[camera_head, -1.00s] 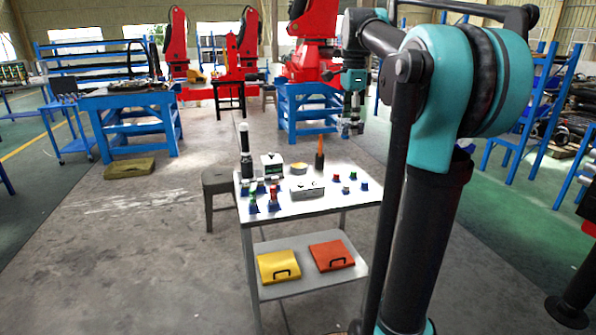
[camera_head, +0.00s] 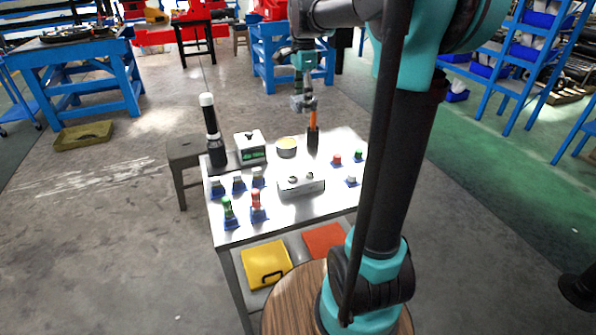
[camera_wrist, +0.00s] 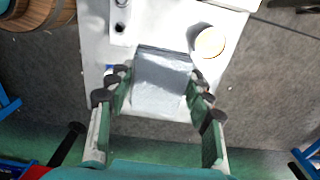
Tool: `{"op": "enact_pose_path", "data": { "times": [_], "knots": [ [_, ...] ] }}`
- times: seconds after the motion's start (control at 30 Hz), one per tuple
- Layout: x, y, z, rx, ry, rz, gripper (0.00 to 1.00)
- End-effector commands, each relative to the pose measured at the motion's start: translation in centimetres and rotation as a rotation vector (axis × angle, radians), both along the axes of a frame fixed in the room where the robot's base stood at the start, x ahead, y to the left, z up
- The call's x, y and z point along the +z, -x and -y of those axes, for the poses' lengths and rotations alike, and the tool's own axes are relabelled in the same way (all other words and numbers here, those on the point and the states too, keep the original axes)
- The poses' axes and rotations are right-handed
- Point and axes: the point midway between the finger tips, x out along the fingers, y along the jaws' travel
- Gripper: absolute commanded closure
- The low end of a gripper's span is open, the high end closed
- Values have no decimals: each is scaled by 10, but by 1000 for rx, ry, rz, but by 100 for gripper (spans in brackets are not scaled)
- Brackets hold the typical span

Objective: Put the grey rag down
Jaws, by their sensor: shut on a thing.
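The grey rag (camera_wrist: 162,82) shows in the wrist view as a grey, boxy bundle between the two fingers of my gripper (camera_wrist: 160,76). The fingers are shut on it, one on each side. In the head view my gripper (camera_head: 303,92) hangs above the back part of the white table (camera_head: 240,230), near an orange-handled tool. There the rag is small and hard to make out at the gripper's lower end. The rag hides part of the tabletop below it in the wrist view.
The orange-handled tool (camera_head: 313,122) stands upright in a black holder. A round yellow-topped tin (camera_head: 287,147), a white box (camera_head: 250,148), a grey button box (camera_head: 301,185) and a black bottle (camera_head: 213,140) stand on the table. Several small coloured parts stand along its left. A stool (camera_head: 184,155) is beside it.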

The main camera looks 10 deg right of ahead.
Motion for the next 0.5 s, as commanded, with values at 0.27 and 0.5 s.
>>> {"op": "enact_pose_path", "data": {
  "times": [0.27,0.5],
  "knots": [
    [-40,9,-17,33,0,-1,86],
    [-91,9,-17,33,0,-1,86]
  ]
}}
